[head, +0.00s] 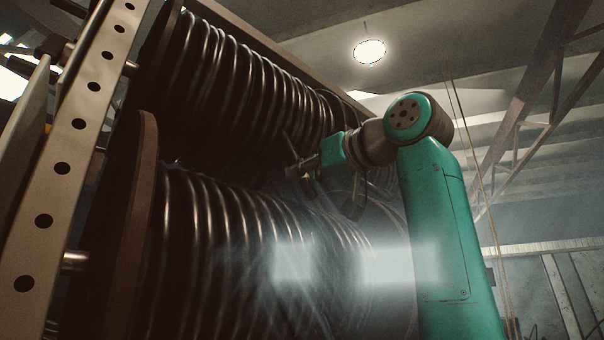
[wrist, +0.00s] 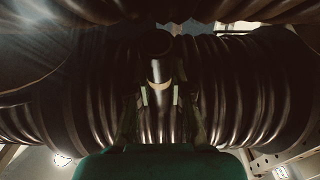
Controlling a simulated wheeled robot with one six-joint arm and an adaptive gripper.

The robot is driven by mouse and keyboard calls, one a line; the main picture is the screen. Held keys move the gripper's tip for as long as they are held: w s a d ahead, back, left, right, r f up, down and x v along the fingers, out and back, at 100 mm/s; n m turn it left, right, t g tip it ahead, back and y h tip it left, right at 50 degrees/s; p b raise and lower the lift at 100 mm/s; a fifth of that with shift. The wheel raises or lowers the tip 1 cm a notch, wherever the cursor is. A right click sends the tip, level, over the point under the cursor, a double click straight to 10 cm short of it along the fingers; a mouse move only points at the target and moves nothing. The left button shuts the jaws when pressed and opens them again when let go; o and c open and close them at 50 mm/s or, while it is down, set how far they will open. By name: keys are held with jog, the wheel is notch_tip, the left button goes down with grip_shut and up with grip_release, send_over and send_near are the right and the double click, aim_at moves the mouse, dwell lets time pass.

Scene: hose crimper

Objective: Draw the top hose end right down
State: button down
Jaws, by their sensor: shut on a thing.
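The top hose is wound in dark, shiny coils on the upper reel (head: 235,75). Its hose end (wrist: 158,45) shows in the wrist view as a short dark tube at the upper middle, with a pale crescent just below it. My gripper (head: 293,172) is in front of the gap between the two reels, at the right part of the coils. In the wrist view my gripper (wrist: 160,96) has its pale fingertips close on both sides of the hose end's lower part, shut on it. The exact contact is dark and partly hidden.
A lower reel (head: 255,255) of similar hose sits close under my gripper. A perforated steel upright (head: 62,165) stands at the left, beside the reel flange (head: 140,230). Open room lies to the right of my arm. A bright reflection blurs part of the lower coils.

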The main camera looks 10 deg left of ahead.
aim_at(314, 189)
jog(key=f, duration=0.1)
jog(key=d+f, duration=0.1)
jog(key=s+f, duration=0.1)
jog(key=shift+d+f, duration=0.3)
jog(key=shift+f, duration=0.05)
jog(key=shift+s, duration=0.1)
jog(key=c, duration=1)
grip_release()
jog(key=shift+c, duration=0.2)
jog(key=v, duration=1.2)
